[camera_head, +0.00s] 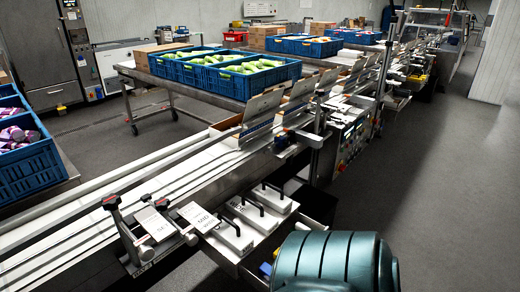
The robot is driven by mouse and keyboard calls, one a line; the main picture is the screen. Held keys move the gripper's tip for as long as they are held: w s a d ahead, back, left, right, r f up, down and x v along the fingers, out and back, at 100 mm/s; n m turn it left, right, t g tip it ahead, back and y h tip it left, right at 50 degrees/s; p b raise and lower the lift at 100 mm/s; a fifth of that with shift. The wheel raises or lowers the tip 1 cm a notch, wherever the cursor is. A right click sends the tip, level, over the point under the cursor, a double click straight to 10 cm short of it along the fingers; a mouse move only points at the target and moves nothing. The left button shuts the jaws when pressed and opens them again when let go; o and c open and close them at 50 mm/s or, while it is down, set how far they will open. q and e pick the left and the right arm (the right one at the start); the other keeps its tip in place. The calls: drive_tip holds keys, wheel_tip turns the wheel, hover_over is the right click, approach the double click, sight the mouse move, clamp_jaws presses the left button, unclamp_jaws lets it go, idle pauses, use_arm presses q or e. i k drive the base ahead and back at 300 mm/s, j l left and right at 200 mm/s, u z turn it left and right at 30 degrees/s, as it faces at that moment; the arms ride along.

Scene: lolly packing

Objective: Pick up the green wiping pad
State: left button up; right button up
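I cannot make out a green wiping pad. Several white blocks with black handles sit in a tray beside the conveyor, among them a front block (228,240) and a rear block (273,199). One block has lettering, but I cannot tell their colours apart; all look white. Small blue and yellow items (266,268) show in an opening below the tray, partly hidden by a large teal ridged shape (335,262) at the bottom edge. I cannot tell what the teal shape is. Neither of my grippers is in view.
A long conveyor (80,225) runs from lower left to upper right, with clamp levers (115,207) and white labelled cards (155,223) at its near edge. Blue crates (245,85) of green packs stand on a table behind. The grey floor (440,180) at right is clear.

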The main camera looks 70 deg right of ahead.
sight(298, 226)
drive_tip(key=z, duration=2.55)
